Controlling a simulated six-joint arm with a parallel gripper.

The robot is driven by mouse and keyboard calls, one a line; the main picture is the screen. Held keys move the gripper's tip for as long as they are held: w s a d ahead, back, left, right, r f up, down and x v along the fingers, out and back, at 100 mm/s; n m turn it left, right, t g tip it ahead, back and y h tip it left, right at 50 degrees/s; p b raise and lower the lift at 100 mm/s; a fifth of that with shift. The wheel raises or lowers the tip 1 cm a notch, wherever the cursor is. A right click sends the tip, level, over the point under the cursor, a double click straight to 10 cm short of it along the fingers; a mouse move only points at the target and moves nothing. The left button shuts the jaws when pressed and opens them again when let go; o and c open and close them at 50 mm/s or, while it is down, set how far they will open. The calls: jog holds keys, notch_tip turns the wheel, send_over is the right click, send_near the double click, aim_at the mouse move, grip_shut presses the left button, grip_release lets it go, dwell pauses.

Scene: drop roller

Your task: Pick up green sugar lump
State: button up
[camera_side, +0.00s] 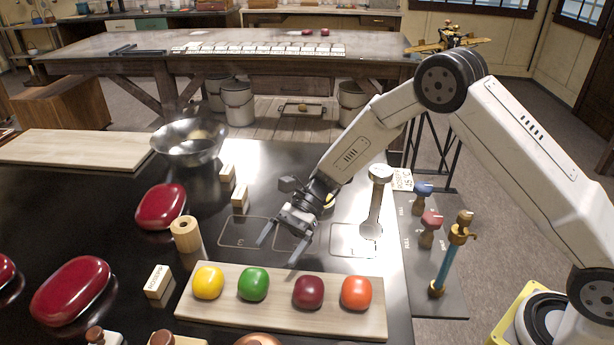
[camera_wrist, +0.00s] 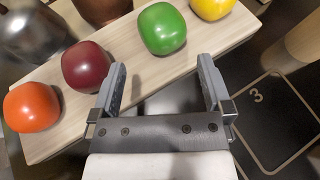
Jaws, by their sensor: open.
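The green sugar lump (camera_side: 253,284) sits on a pale wooden board (camera_side: 335,323), between a yellow lump (camera_side: 208,282) and a dark red lump (camera_side: 308,292). An orange-red lump (camera_side: 356,292) is at the board's right end. My gripper (camera_side: 279,251) is open and empty, above the table behind the board. In the wrist view the green lump (camera_wrist: 162,29) lies ahead of my open gripper (camera_wrist: 160,82), between the lines of the two fingers and clear of both. The dark red lump (camera_wrist: 87,66) is near the left finger.
A wooden roller (camera_side: 186,234), a small lettered block (camera_side: 158,281) and dark red cases (camera_side: 161,206) stand left of the board. A steel bowl (camera_side: 189,142) is farther back. Levers (camera_side: 431,226) and a blue post (camera_side: 450,258) are at right. Marked table squares behind the board are mostly clear.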

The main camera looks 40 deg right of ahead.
aim_at(255, 279)
jog(key=shift+a, duration=0.15)
jog(key=shift+x, duration=1.2)
jog(key=shift+a, duration=0.1)
jog(key=shift+x, duration=2.5)
jog(key=shift+r, duration=0.1)
jog(key=shift+c, duration=0.2)
jog(key=c, duration=1)
jog(key=shift+r, duration=0.15)
